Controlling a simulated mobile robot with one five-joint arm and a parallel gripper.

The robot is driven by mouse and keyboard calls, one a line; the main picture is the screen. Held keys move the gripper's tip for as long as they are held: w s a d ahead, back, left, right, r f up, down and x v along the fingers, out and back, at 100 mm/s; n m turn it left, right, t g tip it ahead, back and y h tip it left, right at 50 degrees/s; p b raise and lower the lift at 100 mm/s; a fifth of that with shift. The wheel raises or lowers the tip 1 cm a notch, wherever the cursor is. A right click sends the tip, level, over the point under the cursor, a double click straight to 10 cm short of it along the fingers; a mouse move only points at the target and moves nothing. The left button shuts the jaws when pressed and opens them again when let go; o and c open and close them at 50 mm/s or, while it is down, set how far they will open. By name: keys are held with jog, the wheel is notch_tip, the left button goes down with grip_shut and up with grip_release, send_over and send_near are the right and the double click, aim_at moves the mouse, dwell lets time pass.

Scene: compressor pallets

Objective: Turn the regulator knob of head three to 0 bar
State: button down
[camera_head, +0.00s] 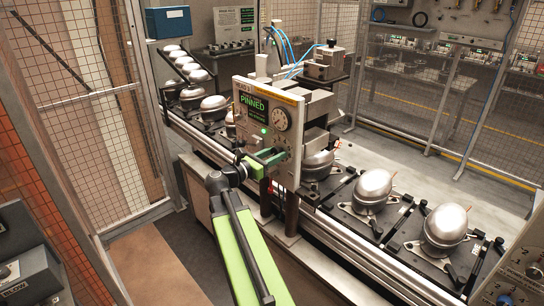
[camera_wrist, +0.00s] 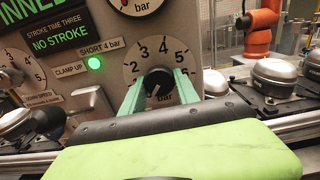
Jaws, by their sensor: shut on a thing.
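The regulator knob (camera_wrist: 159,83) is black and sits in a pale round dial (camera_wrist: 161,56) on the grey panel, in the wrist view. My gripper (camera_wrist: 159,92) has its two green fingers on either side of the knob, shut on it. A white mark on the knob seems to point to the lower left. The numbers 2 to 5 show along the dial's top and right; its lower left is hidden by a finger. In the head view my gripper (camera_head: 268,157) is at the lower panel (camera_head: 268,105) and the knob is hidden.
The panel's display (camera_wrist: 58,33) reads "STROKE TIME THREE, NO STROKE", with a lit green lamp (camera_wrist: 95,63) by "CLAMP UP". Compressors (camera_head: 373,187) sit on pallets along the conveyor (camera_head: 335,231). A mesh fence (camera_head: 88,90) stands left.

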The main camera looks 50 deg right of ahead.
jog(key=shift+r, duration=0.1)
jog(key=c, duration=0.9)
grip_release()
jog(key=shift+w, duration=0.1)
jog(key=w+a, duration=0.1)
jog(key=a, duration=1.6)
jog(key=shift+a, duration=0.2)
jog(key=shift+w, duration=0.1)
